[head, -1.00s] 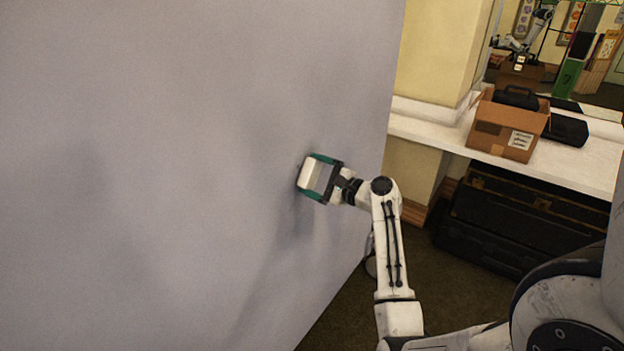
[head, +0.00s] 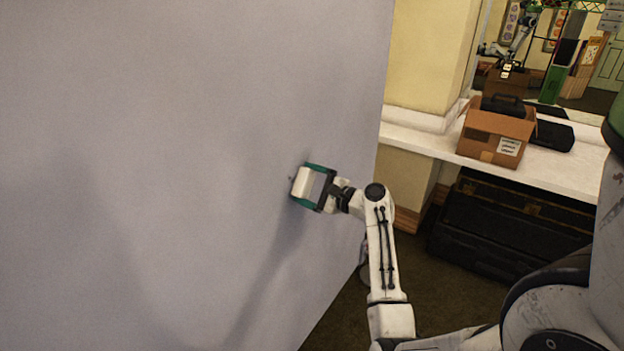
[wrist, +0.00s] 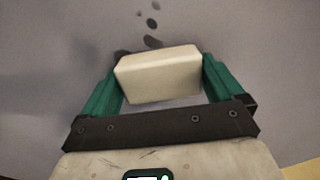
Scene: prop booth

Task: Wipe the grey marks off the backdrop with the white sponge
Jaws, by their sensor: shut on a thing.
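My gripper (head: 308,187) is shut on the white sponge (head: 302,183), near the right edge of the backdrop (head: 180,130). In the wrist view the sponge (wrist: 160,75) sits between the two green fingers of my gripper (wrist: 162,82). The sponge is at the backdrop; I cannot tell whether it touches. Several dark grey marks (wrist: 152,24) show on the backdrop just beyond the sponge in the wrist view. A darker patch beside the sponge's upper left edge is partly hidden by it. In the head view only a tiny dark speck shows left of the sponge.
A white counter (head: 570,177) stands to the right, with a cardboard box (head: 495,135) and a black case (head: 552,136) on it. A large black trunk (head: 500,235) is under the counter. A mirror is behind it. The backdrop's right edge is close to my arm.

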